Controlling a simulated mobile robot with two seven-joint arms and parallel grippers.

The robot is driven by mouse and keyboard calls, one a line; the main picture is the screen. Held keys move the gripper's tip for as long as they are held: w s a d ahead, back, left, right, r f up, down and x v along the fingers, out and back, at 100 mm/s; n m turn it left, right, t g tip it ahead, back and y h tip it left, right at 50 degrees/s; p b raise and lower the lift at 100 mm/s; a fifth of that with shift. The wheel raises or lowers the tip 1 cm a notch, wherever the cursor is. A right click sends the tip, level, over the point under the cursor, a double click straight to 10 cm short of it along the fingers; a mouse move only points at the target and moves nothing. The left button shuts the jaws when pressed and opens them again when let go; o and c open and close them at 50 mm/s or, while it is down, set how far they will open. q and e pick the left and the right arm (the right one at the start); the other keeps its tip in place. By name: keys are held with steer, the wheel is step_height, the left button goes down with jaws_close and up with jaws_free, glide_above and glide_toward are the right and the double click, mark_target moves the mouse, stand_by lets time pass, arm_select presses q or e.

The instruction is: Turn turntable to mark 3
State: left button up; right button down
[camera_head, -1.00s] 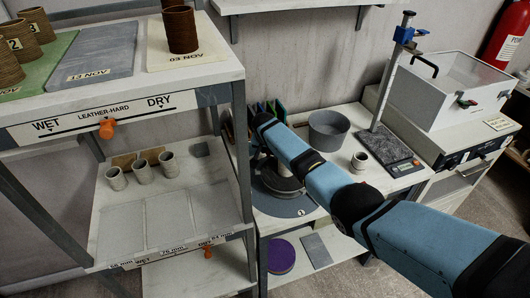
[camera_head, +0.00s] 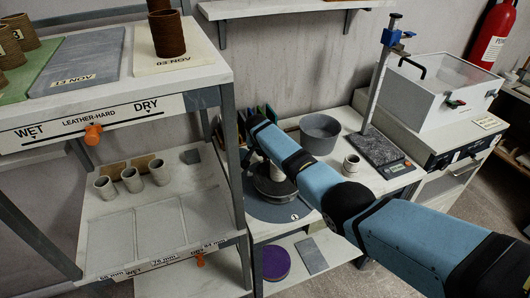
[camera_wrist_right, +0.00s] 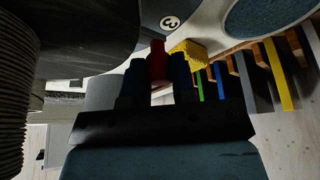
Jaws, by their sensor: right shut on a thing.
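The turntable (camera_head: 272,190) is a dark grey round wheel over a wider blue-grey disc (camera_head: 262,210) on the low bench. A white round mark reading 1 (camera_head: 295,217) shows at the disc's front edge. In the right wrist view a white round mark reading 3 (camera_wrist_right: 170,22) sits just beyond the fingers, close to a red peg (camera_wrist_right: 158,58). My right gripper (camera_wrist_right: 158,82) is shut on the red peg. In the head view my blue right arm hides this gripper and part of the turntable. My left gripper is not in view.
A grey bowl (camera_head: 320,134), a small cup (camera_head: 352,165) and a scale with a post (camera_head: 380,145) stand right of the turntable. A shelf rack (camera_head: 160,215) with small cups stands close on the left. A yellow block (camera_wrist_right: 188,52) and coloured upright strips lie near the gripper.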

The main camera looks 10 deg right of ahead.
steer(key=c, duration=1.2)
jaws_free()
steer(key=shift+r, duration=0.1)
steer(key=shift+r, duration=0.2)
steer(key=shift+p+v, duration=0.5)
steer(key=shift+v, duration=6.2)
steer(key=shift+s+f, duration=0.15)
